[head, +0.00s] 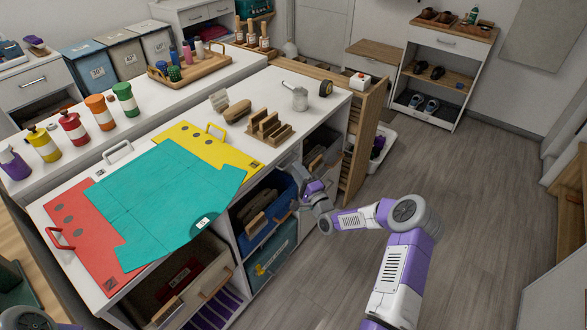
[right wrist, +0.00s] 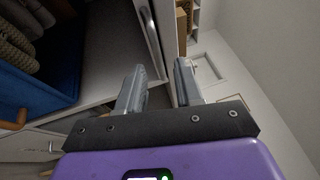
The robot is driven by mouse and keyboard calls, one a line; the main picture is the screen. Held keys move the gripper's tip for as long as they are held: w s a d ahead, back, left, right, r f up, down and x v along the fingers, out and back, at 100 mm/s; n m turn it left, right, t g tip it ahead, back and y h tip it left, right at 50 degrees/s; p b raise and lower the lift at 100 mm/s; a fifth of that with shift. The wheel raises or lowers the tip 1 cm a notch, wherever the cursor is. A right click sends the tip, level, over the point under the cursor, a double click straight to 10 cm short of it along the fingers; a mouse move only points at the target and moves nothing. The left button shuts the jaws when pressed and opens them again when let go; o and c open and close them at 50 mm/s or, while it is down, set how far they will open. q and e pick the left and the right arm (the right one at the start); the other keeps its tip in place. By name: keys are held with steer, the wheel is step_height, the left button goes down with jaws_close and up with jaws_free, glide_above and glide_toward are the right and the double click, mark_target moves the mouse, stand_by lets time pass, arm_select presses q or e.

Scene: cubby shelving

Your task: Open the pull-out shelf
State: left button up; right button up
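The tall wooden-sided unit (head: 366,135) at the right end of the island looks like the pull-out shelf; it stands out past the white counter's end. I cannot tell how far it is pulled out. My right gripper (head: 303,192) is in front of the cubbies at that end, left of the wooden side. In the right wrist view my right gripper (right wrist: 160,88) has its fingers apart with nothing between them. A pale upright bar (right wrist: 149,35) lies just beyond the fingers, and a wooden edge (right wrist: 182,30) is right of it. My left gripper is out of view.
The grey floor (head: 450,180) to the right is clear.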

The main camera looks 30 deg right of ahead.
steer(key=w, duration=0.3)
steer(key=shift+w+r+b, duration=0.2)
steer(key=shift+r+b, duration=0.05)
steer(key=shift+b, duration=0.05)
jaws_close()
stand_by(1.2)
